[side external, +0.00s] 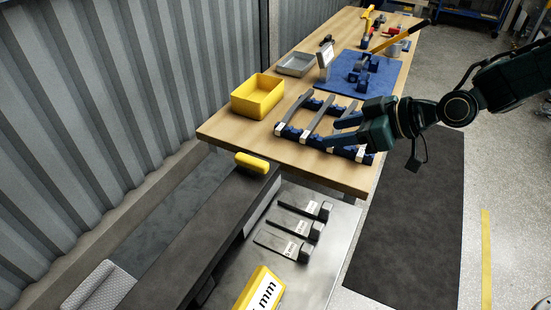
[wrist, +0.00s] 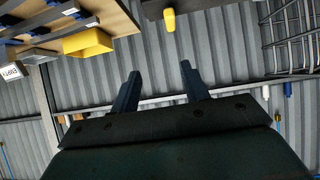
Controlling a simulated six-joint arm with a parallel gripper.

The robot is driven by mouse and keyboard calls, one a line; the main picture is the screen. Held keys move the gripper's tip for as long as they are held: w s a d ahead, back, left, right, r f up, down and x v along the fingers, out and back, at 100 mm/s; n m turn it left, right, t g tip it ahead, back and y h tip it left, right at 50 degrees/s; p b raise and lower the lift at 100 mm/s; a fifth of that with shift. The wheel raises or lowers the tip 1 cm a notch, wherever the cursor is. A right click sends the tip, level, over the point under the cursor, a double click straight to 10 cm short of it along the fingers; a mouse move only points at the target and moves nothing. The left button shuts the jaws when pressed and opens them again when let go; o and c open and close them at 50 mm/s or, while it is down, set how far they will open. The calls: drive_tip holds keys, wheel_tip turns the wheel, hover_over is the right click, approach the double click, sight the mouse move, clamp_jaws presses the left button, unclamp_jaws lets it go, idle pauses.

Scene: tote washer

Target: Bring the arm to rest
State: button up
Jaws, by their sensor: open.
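My gripper (side external: 335,131) is at the right in the side external view, reaching leftward in front of the rack (side external: 318,118) of dark blue rails and grey bars on the wooden table. Its two fingers are apart with nothing between them. In the wrist view my gripper (wrist: 158,70) also shows two spread, empty dark blue fingers, with the corrugated wall behind them. The exact gap between my gripper and the rack is hard to tell.
A yellow bin (side external: 258,95), a grey tray (side external: 296,64) and a blue mat (side external: 385,75) lie on the wooden table (side external: 225,130). A yellow block (side external: 252,162) sits on a dark beam. Labelled grey pieces (side external: 283,244) lie below. The dark floor mat (side external: 410,225) is clear.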

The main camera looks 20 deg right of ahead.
drive_tip(key=s+d+r+m+h, duration=0.1)
drive_tip(key=s+d+r+h, duration=0.1)
drive_tip(key=s+d+r, duration=0.45)
drive_tip(key=s+d+r+m+g+h, duration=0.1)
drive_tip(key=s+d+m+h, duration=0.2)
drive_tip(key=s+d, duration=0.5)
drive_tip(key=s+d+r+m+g+h, duration=0.1)
drive_tip(key=s+d+m, duration=0.3)
drive_tip(key=s+d, duration=0.4)
drive_tip(key=s+r+h, duration=0.1)
drive_tip(key=s, duration=0.4)
drive_tip(key=shift+s+r+m+g+h, duration=0.3)
drive_tip(key=shift+s+m+g+h, duration=0.1)
